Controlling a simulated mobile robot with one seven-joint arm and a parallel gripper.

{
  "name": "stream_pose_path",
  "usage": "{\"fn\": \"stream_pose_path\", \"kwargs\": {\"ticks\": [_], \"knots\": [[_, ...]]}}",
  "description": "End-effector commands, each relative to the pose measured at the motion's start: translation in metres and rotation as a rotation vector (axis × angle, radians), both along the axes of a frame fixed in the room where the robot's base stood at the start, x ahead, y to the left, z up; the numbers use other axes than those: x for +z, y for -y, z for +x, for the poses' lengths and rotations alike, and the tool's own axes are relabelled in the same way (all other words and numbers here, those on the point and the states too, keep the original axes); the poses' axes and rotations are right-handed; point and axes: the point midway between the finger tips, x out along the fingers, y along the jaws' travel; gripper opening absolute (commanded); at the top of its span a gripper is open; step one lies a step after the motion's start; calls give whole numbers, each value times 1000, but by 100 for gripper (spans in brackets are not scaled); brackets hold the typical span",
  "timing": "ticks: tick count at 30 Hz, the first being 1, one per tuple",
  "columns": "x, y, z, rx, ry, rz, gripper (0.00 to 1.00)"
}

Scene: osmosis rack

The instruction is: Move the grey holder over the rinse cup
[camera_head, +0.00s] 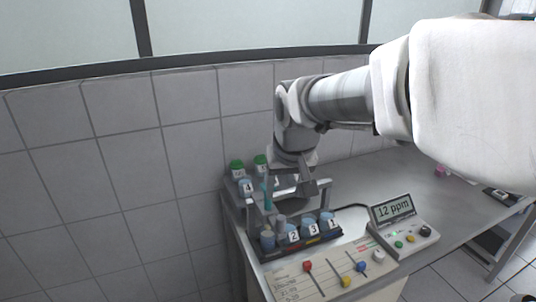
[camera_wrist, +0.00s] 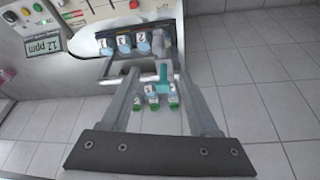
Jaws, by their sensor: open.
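The grey holder (camera_head: 280,221) appears as a small grey piece at the left end of the rack, by a teal upright (camera_head: 266,194). It is partly hidden, and its exact shape is unclear. My gripper (camera_head: 287,203) is open above the rack. In the wrist view, the teal piece (camera_wrist: 163,72) shows between the spread fingers of my gripper (camera_wrist: 152,76), and I see no grip on it. Blue cups stand in the dark rack (camera_head: 290,248). Labels 2 (camera_head: 292,233) and 3 (camera_head: 312,229) are readable. I cannot tell which is the rinse cup.
Green-capped bottles (camera_head: 237,167) stand at the back left. A panel with coloured sliders (camera_head: 318,277) lies in front of the rack. A meter reading 12 ppm (camera_head: 392,208) stands to the right. The tiled wall is close behind; bench space is free at the right.

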Motion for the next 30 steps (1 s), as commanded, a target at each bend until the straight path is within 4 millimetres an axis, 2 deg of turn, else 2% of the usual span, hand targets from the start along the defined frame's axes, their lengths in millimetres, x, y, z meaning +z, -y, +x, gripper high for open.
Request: {"fn": "stream_pose_path", "kwargs": {"ticks": [1, 6, 20, 23, 30], "knots": [[8, 0, -2, 0, 3, 0, 61], [20, 0, -8, 0, 1, 0, 61], [24, 3, -14, -2, 5, -1, 61], [28, 11, -29, -9, 14, -4, 61], [30, 38, -91, -30, 49, -11, 61]]}}
